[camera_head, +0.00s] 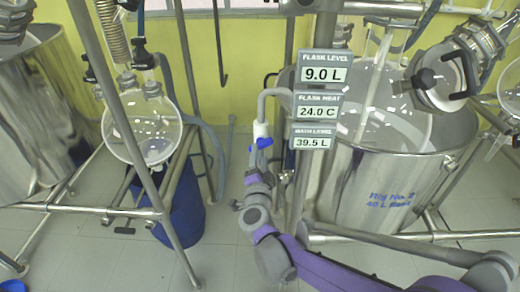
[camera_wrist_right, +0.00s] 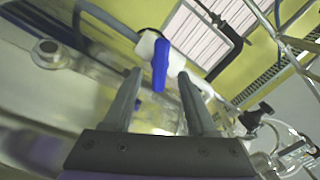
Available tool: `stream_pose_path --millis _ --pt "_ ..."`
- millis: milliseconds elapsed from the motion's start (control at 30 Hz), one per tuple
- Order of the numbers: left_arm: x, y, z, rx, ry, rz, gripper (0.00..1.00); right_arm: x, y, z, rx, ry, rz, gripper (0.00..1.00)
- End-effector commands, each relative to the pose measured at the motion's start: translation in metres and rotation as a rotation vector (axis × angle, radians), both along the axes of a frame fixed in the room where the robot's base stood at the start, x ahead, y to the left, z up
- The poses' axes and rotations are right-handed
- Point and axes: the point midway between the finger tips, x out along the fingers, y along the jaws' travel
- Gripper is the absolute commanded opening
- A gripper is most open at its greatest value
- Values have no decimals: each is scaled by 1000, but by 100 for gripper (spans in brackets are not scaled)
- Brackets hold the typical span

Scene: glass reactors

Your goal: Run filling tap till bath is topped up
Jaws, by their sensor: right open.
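The filling tap (camera_head: 261,130) has a white body and a blue handle (camera_head: 264,143) beside the steel bath (camera_head: 385,190), which is marked 40 L. The bath level display (camera_head: 313,136) reads 39.5 L. My right gripper (camera_head: 257,155) is just below the tap. In the right wrist view, its two open fingers (camera_wrist_right: 158,82) point at the blue handle (camera_wrist_right: 160,66), which hangs from the white tap body (camera_wrist_right: 148,43) and shows between the fingertips. Whether a finger touches the handle cannot be told. My left gripper is not in view.
Displays above read flask level (camera_head: 325,68) 9.0 L and flask heat (camera_head: 318,106) 24.0 C. Steel frame poles and grey hoses stand near the tap. A round glass flask (camera_head: 143,128) and a blue drum (camera_head: 178,215) are at left.

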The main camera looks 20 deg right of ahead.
Motion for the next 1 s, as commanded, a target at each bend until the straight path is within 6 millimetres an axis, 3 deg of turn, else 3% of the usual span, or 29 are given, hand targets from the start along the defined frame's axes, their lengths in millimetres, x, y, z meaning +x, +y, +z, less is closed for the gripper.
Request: stream_pose_path --millis 200,567,900,1000 --pt "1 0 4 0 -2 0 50 27 -8 1 -2 0 -1 57" --pt "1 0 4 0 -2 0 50 32 -9 0 -1 0 0 57" --pt "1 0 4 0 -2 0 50 32 -9 0 -1 0 0 0" --pt "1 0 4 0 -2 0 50 32 -9 0 -1 0 0 0"
